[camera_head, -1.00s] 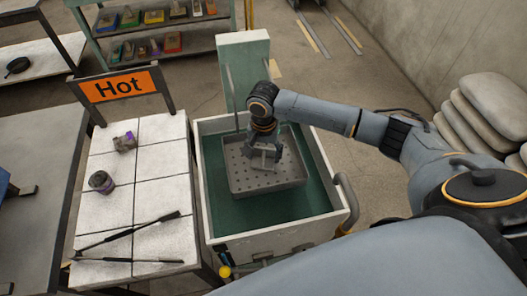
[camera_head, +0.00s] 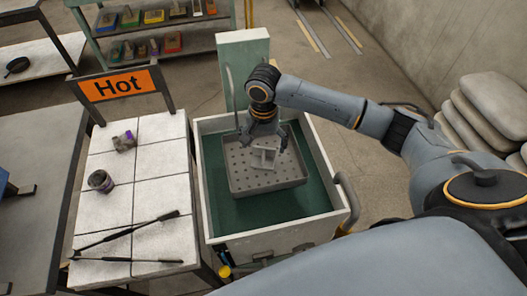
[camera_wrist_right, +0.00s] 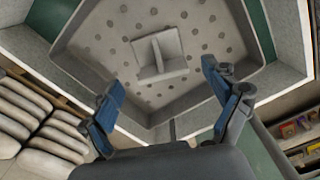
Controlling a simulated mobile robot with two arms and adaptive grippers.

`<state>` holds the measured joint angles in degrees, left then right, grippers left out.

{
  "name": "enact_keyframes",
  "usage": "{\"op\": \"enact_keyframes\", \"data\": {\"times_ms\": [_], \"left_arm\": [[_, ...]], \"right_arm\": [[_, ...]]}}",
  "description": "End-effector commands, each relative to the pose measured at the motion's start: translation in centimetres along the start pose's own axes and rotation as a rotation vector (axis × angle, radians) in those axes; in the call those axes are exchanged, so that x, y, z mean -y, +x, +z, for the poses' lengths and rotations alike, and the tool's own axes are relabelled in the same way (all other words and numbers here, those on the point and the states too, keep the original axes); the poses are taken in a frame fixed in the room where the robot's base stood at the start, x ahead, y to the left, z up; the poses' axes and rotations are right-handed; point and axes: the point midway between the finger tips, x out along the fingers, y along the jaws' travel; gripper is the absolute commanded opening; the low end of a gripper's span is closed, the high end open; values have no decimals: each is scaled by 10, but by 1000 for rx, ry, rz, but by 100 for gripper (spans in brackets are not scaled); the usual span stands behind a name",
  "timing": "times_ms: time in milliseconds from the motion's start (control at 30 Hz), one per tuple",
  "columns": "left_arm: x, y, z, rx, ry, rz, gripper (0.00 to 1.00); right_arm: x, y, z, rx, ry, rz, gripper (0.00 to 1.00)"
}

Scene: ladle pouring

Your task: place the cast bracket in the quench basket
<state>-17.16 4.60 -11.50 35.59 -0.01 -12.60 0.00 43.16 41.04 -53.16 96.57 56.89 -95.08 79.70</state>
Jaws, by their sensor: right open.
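The cast bracket (camera_head: 265,158), a grey angled piece, lies in the perforated grey quench basket (camera_head: 290,179). In the right wrist view the bracket (camera_wrist_right: 159,55) rests on the holed floor of the basket (camera_wrist_right: 88,62), with clear floor around it. My right gripper (camera_head: 262,135) is above the basket, at its far side. In the right wrist view its two blue-padded fingers (camera_wrist_right: 168,103) are spread wide, with nothing between them, apart from the bracket. My left gripper is not in view.
The basket sits in a pale-walled tank (camera_head: 325,228) with dark green liquid. Left of it, a white tiled table (camera_head: 150,190) holds a purple-marked part (camera_head: 124,141), a round part (camera_head: 101,181) and long tools (camera_head: 127,230). A "Hot" sign (camera_head: 118,84) stands behind.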

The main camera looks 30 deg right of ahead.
Motion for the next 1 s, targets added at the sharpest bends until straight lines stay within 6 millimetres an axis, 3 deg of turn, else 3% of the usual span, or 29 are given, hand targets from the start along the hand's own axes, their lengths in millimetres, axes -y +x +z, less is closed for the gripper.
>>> {"op": "enact_keyframes", "data": {"times_ms": [200, 400, 1000], "left_arm": [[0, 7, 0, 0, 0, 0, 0], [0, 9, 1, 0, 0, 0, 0], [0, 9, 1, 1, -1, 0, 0]], "right_arm": [[1, -47, -1, -3, -1, -4, 88], [0, -72, 0, -1, -1, -1, 88], [0, -78, 0, 0, -1, 0, 88]]}}
